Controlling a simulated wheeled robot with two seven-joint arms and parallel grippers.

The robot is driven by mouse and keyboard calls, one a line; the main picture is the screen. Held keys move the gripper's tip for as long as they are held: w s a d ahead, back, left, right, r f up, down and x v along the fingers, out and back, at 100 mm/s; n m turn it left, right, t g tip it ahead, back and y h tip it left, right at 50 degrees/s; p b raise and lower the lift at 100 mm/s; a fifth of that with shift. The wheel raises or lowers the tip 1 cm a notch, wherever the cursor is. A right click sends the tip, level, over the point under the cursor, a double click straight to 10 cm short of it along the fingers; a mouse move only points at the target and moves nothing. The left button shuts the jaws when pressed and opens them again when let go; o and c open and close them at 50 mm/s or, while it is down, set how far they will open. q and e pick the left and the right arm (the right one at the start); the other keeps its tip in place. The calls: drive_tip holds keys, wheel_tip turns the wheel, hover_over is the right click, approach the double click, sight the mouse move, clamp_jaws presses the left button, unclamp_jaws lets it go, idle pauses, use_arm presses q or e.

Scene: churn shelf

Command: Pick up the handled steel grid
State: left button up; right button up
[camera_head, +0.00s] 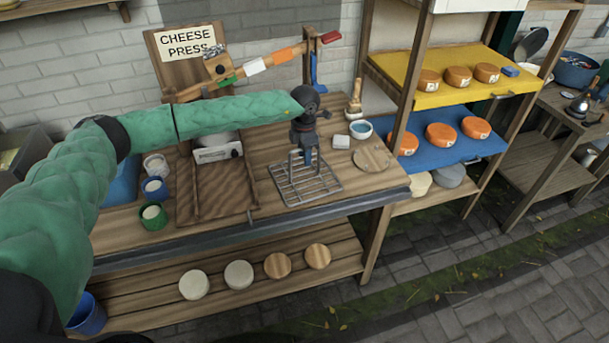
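The handled steel grid (318,187) lies flat on the wooden worktop (260,213), near its front edge and right of the wooden press tray. It is a grey rack of thin bars with an upright handle near its middle. My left gripper (303,157) points down right over the grid, with its fingertips at the handle. The fingers and handle overlap in the picture, so I cannot tell whether they are closed on it. The grid appears to rest on the worktop. My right gripper is out of view.
A wooden press (222,185) with a "CHEESE PRESS" sign (188,42) stands left of the grid. Right of it are a round board (373,158), a blue-rimmed bowl (360,129), a white block (341,142) and a brush (354,103). Small cups (153,217) stand left.

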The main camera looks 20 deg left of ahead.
use_arm(q)
clamp_jaws()
drive_tip(key=shift+w+r, duration=0.1)
idle(1.2)
